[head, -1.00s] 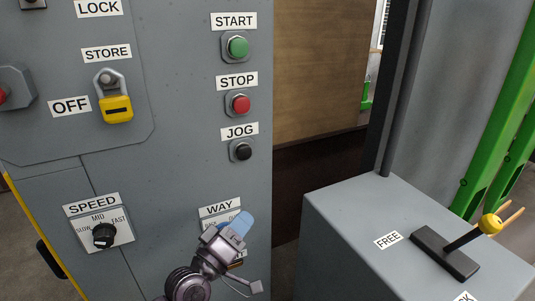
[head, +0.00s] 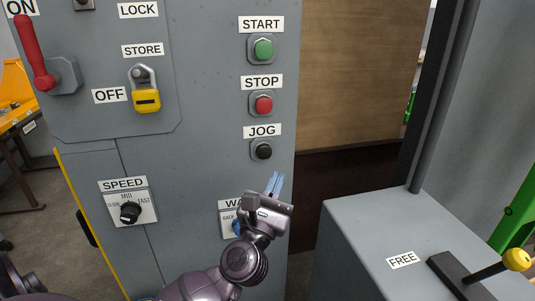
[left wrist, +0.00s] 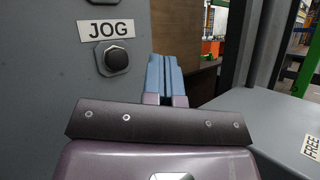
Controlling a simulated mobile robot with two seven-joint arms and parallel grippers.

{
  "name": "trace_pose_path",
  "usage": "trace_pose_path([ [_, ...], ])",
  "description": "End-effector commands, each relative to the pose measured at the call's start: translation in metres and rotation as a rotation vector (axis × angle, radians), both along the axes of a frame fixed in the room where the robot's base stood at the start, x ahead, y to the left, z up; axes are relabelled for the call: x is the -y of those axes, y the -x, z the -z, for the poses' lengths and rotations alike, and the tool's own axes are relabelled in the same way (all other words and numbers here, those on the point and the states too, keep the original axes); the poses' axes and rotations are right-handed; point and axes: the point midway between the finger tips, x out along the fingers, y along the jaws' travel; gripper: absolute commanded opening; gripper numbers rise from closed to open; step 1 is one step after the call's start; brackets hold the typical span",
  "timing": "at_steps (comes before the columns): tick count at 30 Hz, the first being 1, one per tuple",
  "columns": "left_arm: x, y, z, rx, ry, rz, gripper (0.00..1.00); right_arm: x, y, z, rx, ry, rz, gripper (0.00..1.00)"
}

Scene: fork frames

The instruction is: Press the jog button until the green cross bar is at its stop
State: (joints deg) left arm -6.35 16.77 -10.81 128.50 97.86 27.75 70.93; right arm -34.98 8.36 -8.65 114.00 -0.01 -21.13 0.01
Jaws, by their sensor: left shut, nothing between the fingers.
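The black jog button (head: 262,150) sits under the JOG label on the grey cabinet front, and it also shows in the left wrist view (left wrist: 116,58). My left gripper (head: 274,183) is shut and empty, its blue fingers pointing up below and slightly right of the button in the head view. In the left wrist view the fingers (left wrist: 164,78) are right of the button and apart from it. A green bar (head: 515,215) shows at the right edge; I cannot tell whether it is the cross bar. My right gripper is not in view.
Above are the red stop button (head: 264,104) and green start button (head: 263,50). A speed knob (head: 130,211) and yellow padlock (head: 146,97) are to the left. A grey box (head: 350,225) with a yellow-knobbed lever (head: 510,262) stands at right.

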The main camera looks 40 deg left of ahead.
Motion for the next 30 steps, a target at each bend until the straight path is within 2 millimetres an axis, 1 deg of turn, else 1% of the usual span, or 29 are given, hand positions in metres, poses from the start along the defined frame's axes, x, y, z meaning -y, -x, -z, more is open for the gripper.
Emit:
trace_pose_path([
  [5,0.000,0.000,0.000,0.002,0.005,0.005,0.00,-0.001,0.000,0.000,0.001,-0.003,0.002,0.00],
  [14,-0.002,-0.002,0.000,0.002,0.002,0.005,0.00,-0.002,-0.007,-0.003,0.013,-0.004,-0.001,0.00],
  [20,-0.015,-0.014,0.000,0.002,-0.001,0.004,0.00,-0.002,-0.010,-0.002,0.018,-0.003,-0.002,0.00],
  [30,-0.046,-0.040,0.001,0.001,-0.001,0.004,0.00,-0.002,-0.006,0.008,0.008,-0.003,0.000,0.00],
])
